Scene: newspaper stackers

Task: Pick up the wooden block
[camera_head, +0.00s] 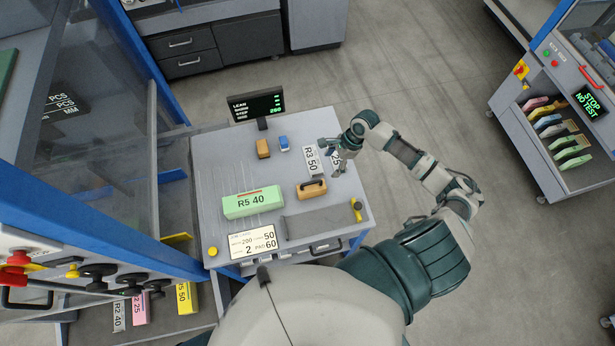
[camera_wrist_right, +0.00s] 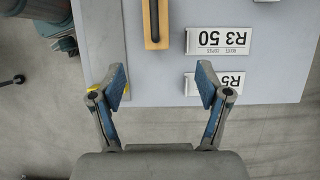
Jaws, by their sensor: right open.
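A light wooden block with a dark handle or strip along its top (camera_head: 316,193) lies on the grey table, right of the green block. It also shows at the top of the right wrist view (camera_wrist_right: 165,32), cut off by the frame edge. A smaller orange-brown block (camera_head: 262,149) stands farther back near the small display. My right gripper (camera_head: 331,158) is open and empty over the table's right part, beyond and right of the handled block. In the right wrist view its spread fingers (camera_wrist_right: 162,75) are apart from the block. My left gripper is not in view.
The table (camera_head: 219,166) also holds a green R5 40 block (camera_head: 252,202), a small blue block (camera_head: 284,143), a white R3 50 block (camera_head: 311,160) and another white block (camera_wrist_right: 216,83) near my right gripper. A grey mat (camera_head: 325,222) lies at the front.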

